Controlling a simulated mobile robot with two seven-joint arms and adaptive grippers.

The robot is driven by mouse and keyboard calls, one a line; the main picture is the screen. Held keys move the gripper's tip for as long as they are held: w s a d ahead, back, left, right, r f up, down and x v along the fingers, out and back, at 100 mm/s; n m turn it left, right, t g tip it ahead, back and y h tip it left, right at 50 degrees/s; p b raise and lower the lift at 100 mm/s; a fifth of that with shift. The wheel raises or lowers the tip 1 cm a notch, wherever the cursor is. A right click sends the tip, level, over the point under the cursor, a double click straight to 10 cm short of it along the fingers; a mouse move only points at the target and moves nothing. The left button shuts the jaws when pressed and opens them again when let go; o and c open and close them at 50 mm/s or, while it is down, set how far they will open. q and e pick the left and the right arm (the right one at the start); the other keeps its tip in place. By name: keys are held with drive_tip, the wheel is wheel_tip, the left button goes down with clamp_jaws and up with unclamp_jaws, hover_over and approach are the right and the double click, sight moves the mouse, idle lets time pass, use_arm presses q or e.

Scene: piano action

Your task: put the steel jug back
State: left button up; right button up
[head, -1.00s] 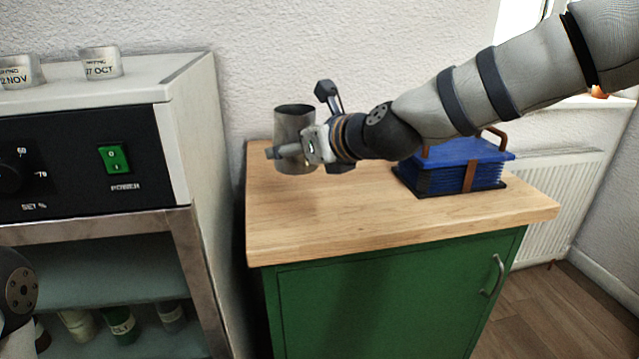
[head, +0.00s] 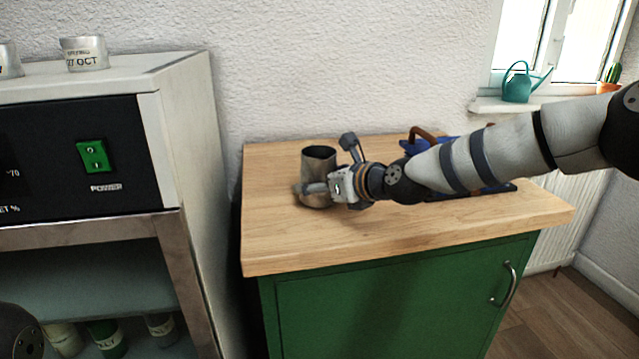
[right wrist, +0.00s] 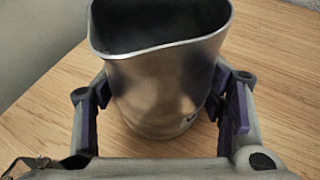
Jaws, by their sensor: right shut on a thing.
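The steel jug (head: 319,160) is upright over the wooden worktop (head: 290,245) of the green cabinet, toward its left side. My right gripper (head: 316,192) is shut on the jug, with its fingers on either side of the body. In the right wrist view the jug (right wrist: 160,85) stands between the two finger pads (right wrist: 162,110), its open mouth facing up. Its base is close to the wood; I cannot tell whether it touches. My left gripper is not in view.
A blue stack with brown handles (head: 424,134) is partly hidden behind my right arm. A cabinet with a green power switch (head: 94,156) stands left, with labelled metal cups (head: 84,54) on top. The worktop's front is clear. A green watering can (head: 517,87) stands on the sill.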

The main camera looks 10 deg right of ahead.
drive_tip(key=shift+f, duration=0.1)
drive_tip(key=o, duration=1.4)
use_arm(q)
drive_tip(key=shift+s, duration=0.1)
use_arm(e)
drive_tip(key=p+v, duration=0.1)
drive_tip(key=v, duration=0.7)
drive_tip(key=p+v, duration=0.1)
drive_tip(key=v, duration=0.2)
drive_tip(key=shift+s+r+p, duration=0.2)
drive_tip(key=shift+r+p, duration=0.15)
drive_tip(key=shift+r, duration=0.2)
drive_tip(key=shift+s+d, duration=0.15)
drive_tip(key=shift+s, duration=0.05)
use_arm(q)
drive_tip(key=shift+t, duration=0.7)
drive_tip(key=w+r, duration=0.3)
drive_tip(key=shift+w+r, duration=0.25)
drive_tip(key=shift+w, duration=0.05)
use_arm(e)
drive_tip(key=shift+f, duration=0.15)
